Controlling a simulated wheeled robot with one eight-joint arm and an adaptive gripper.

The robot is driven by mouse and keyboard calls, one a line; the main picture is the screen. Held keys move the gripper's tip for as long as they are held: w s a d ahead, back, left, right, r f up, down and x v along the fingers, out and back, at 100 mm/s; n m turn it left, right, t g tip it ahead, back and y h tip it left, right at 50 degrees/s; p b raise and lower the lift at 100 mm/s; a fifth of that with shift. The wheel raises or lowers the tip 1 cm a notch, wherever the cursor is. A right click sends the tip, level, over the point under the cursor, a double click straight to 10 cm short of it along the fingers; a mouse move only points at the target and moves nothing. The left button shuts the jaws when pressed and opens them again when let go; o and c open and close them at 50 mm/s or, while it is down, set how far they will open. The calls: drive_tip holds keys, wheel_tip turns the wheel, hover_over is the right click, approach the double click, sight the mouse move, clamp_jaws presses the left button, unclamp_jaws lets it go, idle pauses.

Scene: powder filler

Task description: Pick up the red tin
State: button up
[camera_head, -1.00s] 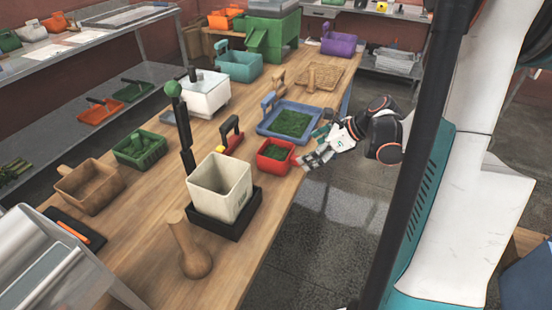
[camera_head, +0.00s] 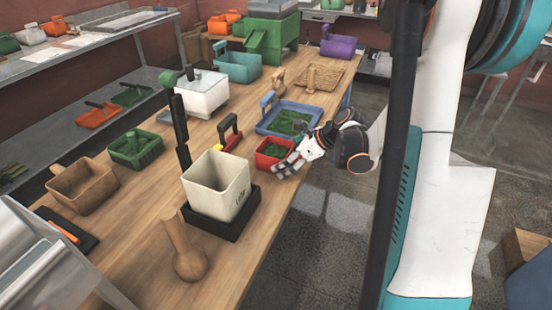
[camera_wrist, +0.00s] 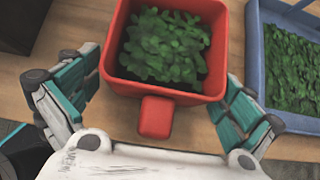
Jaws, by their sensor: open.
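The red tin (camera_head: 263,160) stands upright on the wooden table near its right edge, with green leaves inside. In the wrist view the red tin (camera_wrist: 156,117) shows close up, its short red handle pointing down toward my palm. My gripper (camera_head: 286,165) is at the tin's right side in the head view. In the wrist view my gripper (camera_wrist: 158,92) is open, one finger on each side of the tin's near part. A gap shows between the left finger and the tin; the right finger is very close to the wall, and I cannot tell whether it touches.
A blue tray (camera_head: 272,122) of green leaves sits just behind the tin, close to my right finger in the wrist view. A cream square container (camera_head: 216,187) on a black base (camera_head: 250,209) stands to the left. A red-handled tool (camera_head: 230,134) lies behind left.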

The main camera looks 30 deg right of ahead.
drive_tip(key=c, duration=1)
drive_tip(key=shift+r, duration=0.15)
drive_tip(key=shift+c, duration=0.2)
